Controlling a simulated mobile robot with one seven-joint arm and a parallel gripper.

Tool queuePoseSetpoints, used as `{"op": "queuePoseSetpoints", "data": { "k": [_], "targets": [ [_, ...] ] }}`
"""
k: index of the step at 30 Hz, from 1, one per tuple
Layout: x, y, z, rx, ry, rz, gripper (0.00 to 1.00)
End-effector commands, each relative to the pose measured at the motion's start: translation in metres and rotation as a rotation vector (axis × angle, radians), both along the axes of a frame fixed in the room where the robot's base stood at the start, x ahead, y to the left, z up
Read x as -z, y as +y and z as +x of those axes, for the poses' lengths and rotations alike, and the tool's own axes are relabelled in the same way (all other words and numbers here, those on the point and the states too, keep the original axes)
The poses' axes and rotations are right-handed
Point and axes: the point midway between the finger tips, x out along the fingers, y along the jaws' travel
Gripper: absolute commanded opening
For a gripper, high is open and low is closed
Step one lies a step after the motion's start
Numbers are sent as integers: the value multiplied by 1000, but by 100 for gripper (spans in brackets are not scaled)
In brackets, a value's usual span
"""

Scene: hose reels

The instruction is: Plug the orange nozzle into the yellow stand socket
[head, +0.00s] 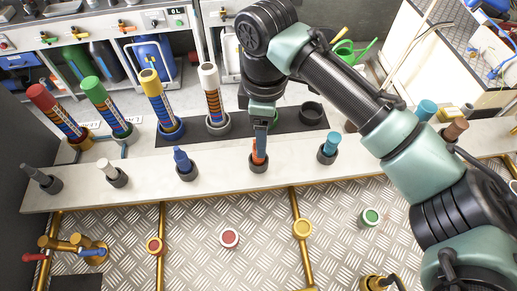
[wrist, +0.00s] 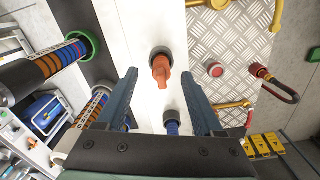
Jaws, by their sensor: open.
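The orange nozzle (head: 259,157) stands in a dark round holder on the long white ledge. My gripper (head: 261,135) points down right above it and partly hides it. In the wrist view the orange nozzle (wrist: 161,70) lies between and just beyond the open fingertips (wrist: 160,80), and I see no contact. Nothing is held.
A blue nozzle (head: 184,163) and a teal nozzle (head: 329,147) stand in holders on either side.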

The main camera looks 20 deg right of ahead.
Motion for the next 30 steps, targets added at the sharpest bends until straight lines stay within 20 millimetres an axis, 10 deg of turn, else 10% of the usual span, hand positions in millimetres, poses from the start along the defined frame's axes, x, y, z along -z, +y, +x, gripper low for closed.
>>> {"op": "queuePoseSetpoints", "data": {
  "k": [19,30],
  "targets": [
    [50,8,1,0,1,1,69],
    [50,8,1,0,1,1,4]
  ]
}}
